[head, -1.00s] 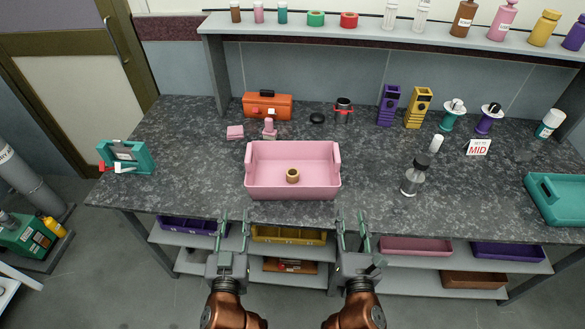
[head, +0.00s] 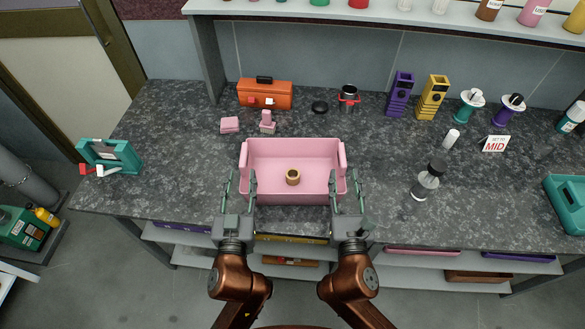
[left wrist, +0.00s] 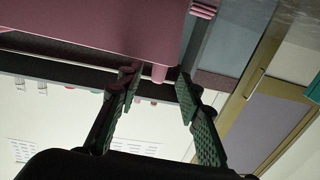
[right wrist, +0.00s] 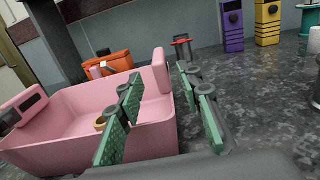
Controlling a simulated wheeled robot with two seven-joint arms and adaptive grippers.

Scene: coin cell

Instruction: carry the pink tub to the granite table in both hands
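The pink tub (head: 292,192) stands upright on the granite table (head: 160,165), near its front edge, with a small brown ring-shaped thing (head: 293,177) inside. My left gripper (head: 241,174) is open at the tub's near left corner. In the left wrist view the tub (left wrist: 100,30) fills the upper left, above the open fingers (left wrist: 157,80). My right gripper (head: 347,174) is open at the near right corner. Contact with the tub cannot be told.
Behind the tub are an orange toolbox (head: 265,94), small pink blocks (head: 230,125) and a black disc (head: 320,107). A glass bottle (head: 425,183) stands to the right, a teal case (head: 110,155) far left. Granite beside the tub is clear. Shelves with trays are under the table.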

